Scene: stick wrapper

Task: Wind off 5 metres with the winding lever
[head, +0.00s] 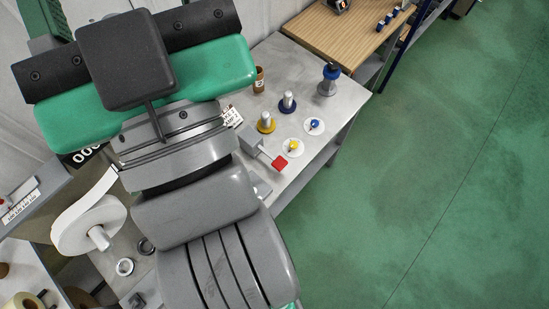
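A short lever with a red end (280,163) sticks out from a small grey block on the light worktop (347,97), right of centre in the head view; I cannot tell whether it is the winding lever. A dark counter plate with white zeros (86,156) shows at the left and is partly covered. A large white roll (88,226) sits on a pale spindle at the lower left, with a strip rising from it. Large grey and green parts cover the left and centre and hide much behind them. I make out no gripper fingers in this view.
A wooden table (335,38) adjoins behind. Green floor at right is clear.

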